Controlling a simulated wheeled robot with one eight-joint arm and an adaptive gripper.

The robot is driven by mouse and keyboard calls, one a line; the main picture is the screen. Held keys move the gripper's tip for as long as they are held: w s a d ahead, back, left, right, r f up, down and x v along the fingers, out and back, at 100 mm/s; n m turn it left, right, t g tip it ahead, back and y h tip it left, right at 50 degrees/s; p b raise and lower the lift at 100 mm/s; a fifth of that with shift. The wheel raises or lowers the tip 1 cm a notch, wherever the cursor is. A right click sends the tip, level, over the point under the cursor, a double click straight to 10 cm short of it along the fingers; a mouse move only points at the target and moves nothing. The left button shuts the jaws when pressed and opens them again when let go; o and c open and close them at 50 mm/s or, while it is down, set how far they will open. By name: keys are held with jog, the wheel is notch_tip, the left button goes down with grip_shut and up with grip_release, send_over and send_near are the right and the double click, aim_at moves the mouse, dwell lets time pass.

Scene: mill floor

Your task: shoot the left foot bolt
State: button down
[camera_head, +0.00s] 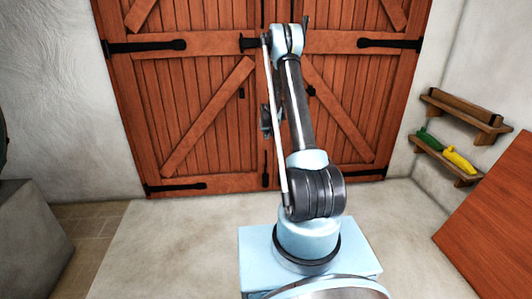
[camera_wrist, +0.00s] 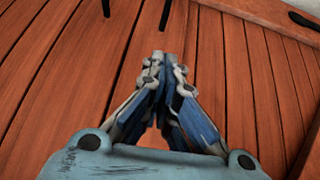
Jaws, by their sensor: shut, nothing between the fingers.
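The left foot bolt (camera_head: 265,168) is a thin black upright piece low on the left door leaf (camera_head: 205,125), close to the middle seam. Its exact position is too small to read. My gripper (camera_head: 267,118) is in front of the doors, above the bolt and partly hidden by my arm. In the wrist view my gripper (camera_wrist: 166,58) is shut and empty, its fingertips together, pointing towards the planks. A black bar (camera_wrist: 165,14) shows just beyond the fingertips; I cannot tell whether it is the bolt. I cannot tell whether the fingers touch anything.
Small black fittings sit on the left leaf (camera_head: 241,93) and right leaf (camera_head: 311,91). Black strap hinges (camera_head: 145,46) cross the doors. Shelves (camera_head: 448,160) with green and yellow items hang at right. A brown panel (camera_head: 495,225) stands front right.

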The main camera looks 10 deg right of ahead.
jog(key=shift+x, duration=0.9)
jog(key=shift+s+f, duration=0.1)
jog(key=shift+f, duration=0.05)
send_over(266, 153)
jog(key=f, duration=0.8)
jog(key=shift+w+a+f, duration=0.1)
jog(key=shift+w, duration=0.25)
jog(key=shift+s+f, duration=0.25)
jog(key=shift+f, duration=0.9)
jog(key=shift+s+f, duration=0.2)
jog(key=shift+f, duration=0.55)
jog(key=shift+f, duration=0.1)
